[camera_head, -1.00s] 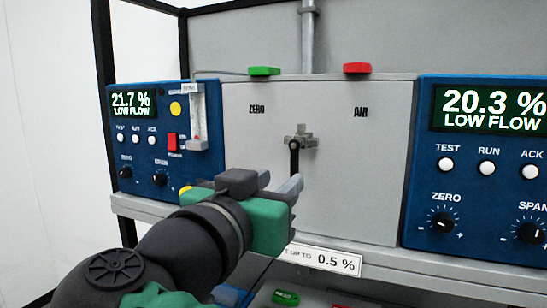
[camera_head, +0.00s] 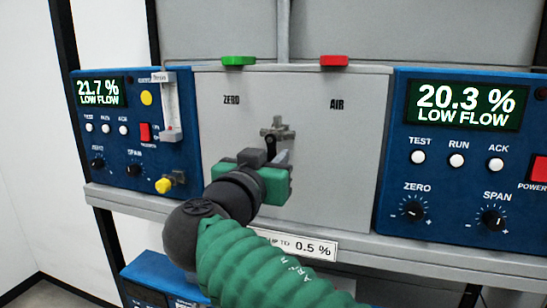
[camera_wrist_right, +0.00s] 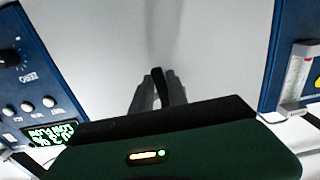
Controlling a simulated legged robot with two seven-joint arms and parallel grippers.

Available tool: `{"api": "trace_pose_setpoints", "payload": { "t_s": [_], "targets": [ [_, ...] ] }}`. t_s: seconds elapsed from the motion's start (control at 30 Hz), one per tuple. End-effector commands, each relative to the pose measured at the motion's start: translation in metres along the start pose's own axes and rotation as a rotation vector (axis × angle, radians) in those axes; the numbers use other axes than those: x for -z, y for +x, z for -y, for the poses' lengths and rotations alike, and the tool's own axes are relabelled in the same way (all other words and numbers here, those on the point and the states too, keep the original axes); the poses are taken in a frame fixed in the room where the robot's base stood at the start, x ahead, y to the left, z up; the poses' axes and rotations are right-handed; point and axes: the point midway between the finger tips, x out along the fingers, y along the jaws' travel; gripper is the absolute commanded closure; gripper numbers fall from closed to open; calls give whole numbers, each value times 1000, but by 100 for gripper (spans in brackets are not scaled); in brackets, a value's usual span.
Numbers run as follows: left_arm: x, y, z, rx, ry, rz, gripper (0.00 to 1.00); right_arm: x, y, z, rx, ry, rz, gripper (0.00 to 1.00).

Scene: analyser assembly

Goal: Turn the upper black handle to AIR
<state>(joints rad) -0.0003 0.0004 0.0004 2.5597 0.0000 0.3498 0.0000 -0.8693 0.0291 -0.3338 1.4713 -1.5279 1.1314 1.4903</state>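The upper black handle (camera_head: 269,143) hangs downward from a small grey valve (camera_head: 278,130) on the light grey panel (camera_head: 340,180). Its lower part is hidden behind my right gripper. The ZERO mark (camera_head: 231,100) is up and left of the valve, and the AIR mark (camera_head: 337,104) is up and right. My right gripper (camera_head: 279,157), with green and black housing, is at the handle. In the right wrist view the black handle (camera_wrist_right: 158,76) stands between the two grey fingers, which appear to close on it from both sides. My left gripper is not in view.
Blue analysers flank the panel: the left one (camera_head: 112,158) reads 21.7 %, the right one (camera_head: 450,190) reads 20.3 %. A flow tube (camera_head: 168,110) projects near the panel's left edge. A green block (camera_head: 239,61) and a red block (camera_head: 334,61) sit on top. A shelf edge (camera_head: 400,256) runs below.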

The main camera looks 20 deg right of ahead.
Motion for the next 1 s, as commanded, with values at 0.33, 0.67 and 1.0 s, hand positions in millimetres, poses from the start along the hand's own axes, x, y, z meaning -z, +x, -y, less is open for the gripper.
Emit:
{"api": "trace_pose_setpoints", "payload": {
  "t_s": [0.33, 0.67, 1.0],
  "targets": [
    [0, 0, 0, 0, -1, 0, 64, 3, -4, -1, 3, 3, -3, 100],
    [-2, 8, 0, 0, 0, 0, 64, 1, -5, -2, 3, -47, -4, 100],
    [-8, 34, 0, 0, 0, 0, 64, 1, -5, -9, 3, -279, -6, 100]
  ]
}}
